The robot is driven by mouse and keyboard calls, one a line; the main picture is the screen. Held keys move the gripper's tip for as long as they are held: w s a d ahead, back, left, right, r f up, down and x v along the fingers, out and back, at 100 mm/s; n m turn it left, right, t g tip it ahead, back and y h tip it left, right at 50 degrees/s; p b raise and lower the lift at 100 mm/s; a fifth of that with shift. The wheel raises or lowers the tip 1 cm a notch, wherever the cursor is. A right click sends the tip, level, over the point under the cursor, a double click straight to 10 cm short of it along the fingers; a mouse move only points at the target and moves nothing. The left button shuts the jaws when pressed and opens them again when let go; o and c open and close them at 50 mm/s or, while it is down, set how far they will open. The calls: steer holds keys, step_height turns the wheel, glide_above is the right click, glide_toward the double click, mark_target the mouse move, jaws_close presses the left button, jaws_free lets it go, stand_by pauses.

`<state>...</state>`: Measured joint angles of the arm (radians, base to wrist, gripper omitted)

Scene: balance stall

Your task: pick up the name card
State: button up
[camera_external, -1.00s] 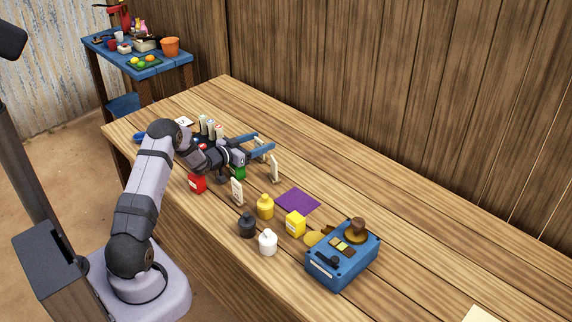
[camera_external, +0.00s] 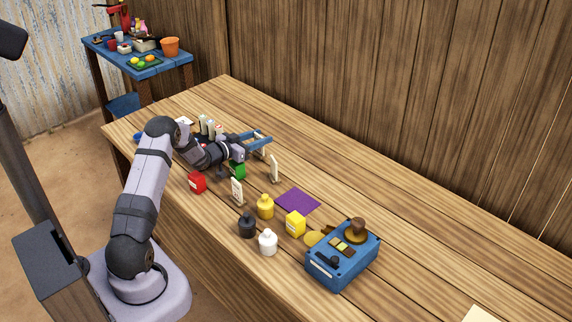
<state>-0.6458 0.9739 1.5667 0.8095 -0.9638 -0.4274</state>
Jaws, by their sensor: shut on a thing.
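A small pale upright name card (camera_external: 260,153) is at the fingertips of my gripper (camera_external: 263,143), beyond the green box. My gripper's blue fingers are closed together on it, and they hide its upper part. Its print is too small to read. I cannot tell whether its foot touches the table.
Similar pale upright cards stand close by, one to the right (camera_external: 274,168) and one nearer (camera_external: 237,191). Yellow, black and white weights, a purple cloth (camera_external: 297,201) and a blue scale (camera_external: 342,262) lie rightward.

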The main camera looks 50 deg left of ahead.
step_height(320, 180, up, 8)
steer(key=shift+r+b, duration=0.1)
steer(key=shift+b, duration=0.3)
steer(key=shift+d, duration=0.1)
